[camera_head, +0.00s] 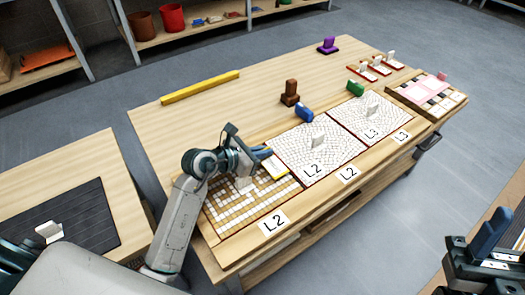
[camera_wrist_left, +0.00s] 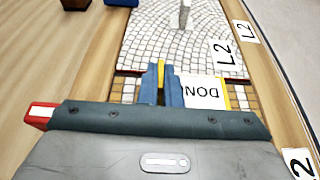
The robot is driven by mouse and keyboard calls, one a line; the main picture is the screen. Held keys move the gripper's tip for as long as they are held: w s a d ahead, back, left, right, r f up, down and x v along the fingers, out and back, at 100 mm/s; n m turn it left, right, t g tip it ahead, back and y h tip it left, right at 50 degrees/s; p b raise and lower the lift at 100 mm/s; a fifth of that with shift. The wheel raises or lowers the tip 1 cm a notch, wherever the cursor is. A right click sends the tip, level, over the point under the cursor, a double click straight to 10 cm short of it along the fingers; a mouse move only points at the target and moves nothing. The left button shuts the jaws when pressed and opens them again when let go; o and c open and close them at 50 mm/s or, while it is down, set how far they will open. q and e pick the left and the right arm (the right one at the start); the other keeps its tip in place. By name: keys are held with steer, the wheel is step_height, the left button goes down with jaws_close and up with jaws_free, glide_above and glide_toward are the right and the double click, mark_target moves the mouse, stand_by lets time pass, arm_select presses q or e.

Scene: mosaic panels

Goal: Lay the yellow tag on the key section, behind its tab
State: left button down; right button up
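The key section (camera_head: 232,214) is the brown panel with a white meander at the near left of the bench. Its white tab (camera_head: 243,185) stands upright near the arm. The yellow tag (camera_head: 276,171) is a white card with yellow edges over the panel's far right part. In the left wrist view the tag (camera_wrist_left: 205,92) shows lettering, partly hidden by a finger. My left gripper (camera_wrist_left: 161,85) has blue fingers closed around a narrow yellow piece of it. I cannot tell whether the card touches the panel. My right gripper (camera_head: 490,238) is at the lower right, its finger gap unclear.
Two pale fan-patterned panels (camera_head: 303,160) (camera_head: 369,118) with upright white tabs lie to the right.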

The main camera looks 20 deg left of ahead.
arm_select(q)
steer(key=shift+s+f, duration=0.1)
steer(key=shift+f, duration=0.2)
steer(key=c, duration=1.6)
jaws_free()
steer(key=shift+f, duration=0.15)
